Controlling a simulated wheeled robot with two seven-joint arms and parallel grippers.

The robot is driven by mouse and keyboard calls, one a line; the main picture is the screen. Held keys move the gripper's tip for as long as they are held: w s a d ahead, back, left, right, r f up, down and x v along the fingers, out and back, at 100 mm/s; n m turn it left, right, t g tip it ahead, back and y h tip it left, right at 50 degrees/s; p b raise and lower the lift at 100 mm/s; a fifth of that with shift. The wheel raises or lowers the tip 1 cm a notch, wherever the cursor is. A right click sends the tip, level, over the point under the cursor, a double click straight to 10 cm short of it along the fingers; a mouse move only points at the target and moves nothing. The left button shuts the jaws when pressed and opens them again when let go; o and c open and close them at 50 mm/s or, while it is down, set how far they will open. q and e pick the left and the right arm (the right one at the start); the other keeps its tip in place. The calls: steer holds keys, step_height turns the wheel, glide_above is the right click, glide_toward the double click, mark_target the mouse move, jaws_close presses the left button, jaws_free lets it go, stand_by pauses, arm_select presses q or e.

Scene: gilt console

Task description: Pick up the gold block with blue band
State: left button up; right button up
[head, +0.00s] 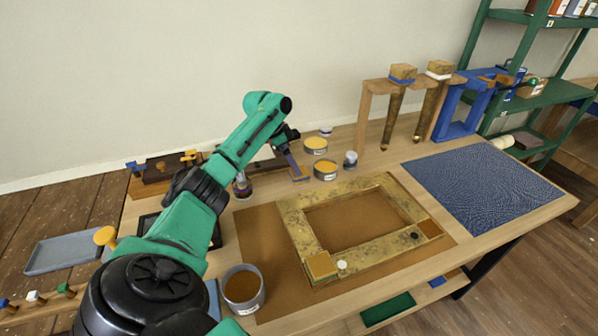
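The gold block with a blue band (403,72) is the top of a tapered brown leg. It hangs upright in a wooden rack (366,115) at the back right of the bench. A similar leg with a white-banded gold block (439,69) hangs to its right. My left arm reaches in from the lower left, with its wrist bent downward. My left gripper (288,136) is mostly hidden behind the arm, well to the left of the rack and apart from the block. I cannot see its fingers clearly. My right gripper is not in view.
A gilt frame (295,225) lies on a brown mat (252,240) mid-bench. Small tins (325,169) stand behind it, and a larger tin (243,288) in front. A blue textured mat (480,185) lies clear at right. A blue stand (462,112) adjoins the rack, near green shelves (545,95).

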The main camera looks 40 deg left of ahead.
arm_select(q)
steer(key=x, duration=0.4)
steer(key=shift+d+f, duration=0.2)
steer(key=c, duration=1.4)
